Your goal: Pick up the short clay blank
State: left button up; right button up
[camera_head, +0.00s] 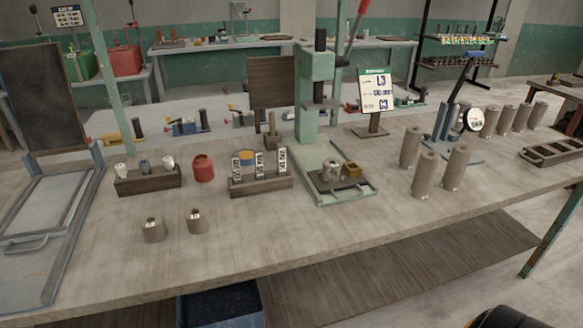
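Two short grey-brown clay blanks stand upright near the front left of the workbench: one short clay blank (153,231) and, just right of it, a slightly narrower-looking one (196,223). Each has a small pale mark near a dark spot on its top. They stand apart from each other, with bare bench around them. Several tall clay blanks of similar colour stand at the right, such as a front one (425,177) and one beside it (455,170). Neither of my grippers is in view.
A wooden rack with small cups (148,183), a red jar (203,169) and a labelled wooden tray (261,186) stand behind the short blanks. A green press (315,95) stands mid-bench. A framed panel (40,210) lies at left. The bench's front middle is clear.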

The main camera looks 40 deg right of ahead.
aim_at(332, 166)
jog(key=l+u, duration=0.25)
jog(key=l, duration=0.15)
jog(key=k+l+u, duration=0.25)
jog(key=l, duration=0.15)
jog(key=l+u, duration=0.2)
jog(key=l, duration=0.2)
jog(key=k+l+u, duration=0.25)
jog(key=i+l, duration=0.1)
